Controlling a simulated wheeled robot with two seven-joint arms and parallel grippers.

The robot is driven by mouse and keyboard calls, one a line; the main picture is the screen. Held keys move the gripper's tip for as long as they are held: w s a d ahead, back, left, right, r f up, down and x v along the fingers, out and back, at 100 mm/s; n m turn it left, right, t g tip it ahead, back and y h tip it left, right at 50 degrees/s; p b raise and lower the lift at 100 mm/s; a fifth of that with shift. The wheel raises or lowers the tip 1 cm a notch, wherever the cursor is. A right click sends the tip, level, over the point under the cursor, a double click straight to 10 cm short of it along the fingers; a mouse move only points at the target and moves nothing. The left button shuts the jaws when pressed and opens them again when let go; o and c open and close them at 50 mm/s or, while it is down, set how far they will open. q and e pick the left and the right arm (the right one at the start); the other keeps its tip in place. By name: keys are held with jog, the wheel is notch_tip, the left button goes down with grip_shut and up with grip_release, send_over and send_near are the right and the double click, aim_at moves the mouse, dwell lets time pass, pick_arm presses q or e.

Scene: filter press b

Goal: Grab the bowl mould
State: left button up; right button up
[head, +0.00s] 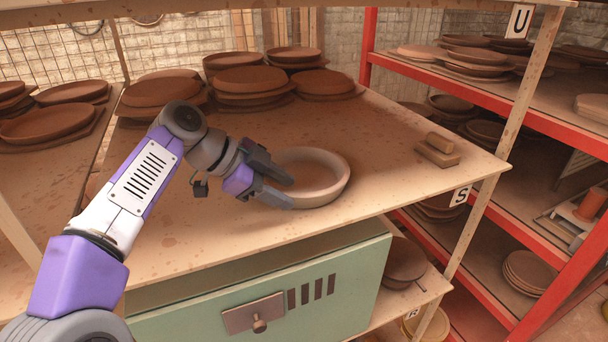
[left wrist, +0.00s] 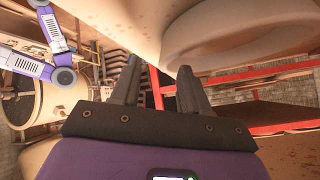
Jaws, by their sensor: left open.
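The bowl mould (head: 336,184) is a pale, round, shallow ring-like dish on the worktop near its front edge. In the left wrist view the mould (left wrist: 222,38) shows large at the upper right, beyond and right of the fingers. My left gripper (head: 290,189) is open and empty at the mould's left side, its fingers overlapping the left rim in the head view. In the left wrist view the gripper (left wrist: 159,67) has both fingers apart with nothing between them. I cannot tell whether a finger touches the rim. My right gripper is not in view.
Stacks of brown clay discs (head: 249,82) stand at the back of the worktop (head: 400,150). A small brown block tool (head: 437,151) lies to the right. A green cabinet (head: 345,285) is below the front edge. Red-framed shelves (head: 450,88) stand right. The worktop around the mould is clear.

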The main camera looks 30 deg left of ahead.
aim_at(301, 193)
pick_arm(q)
jog(key=x, duration=0.3)
jog(key=w+x, duration=0.1)
jog(key=x, duration=0.1)
jog(key=shift+a+r, duration=0.1)
jog(key=shift+r, duration=0.15)
jog(key=shift+w+f, duration=0.1)
jog(key=shift+f, duration=0.05)
jog(key=shift+c, duration=1)
jog(key=shift+f, duration=0.1)
grip_shut()
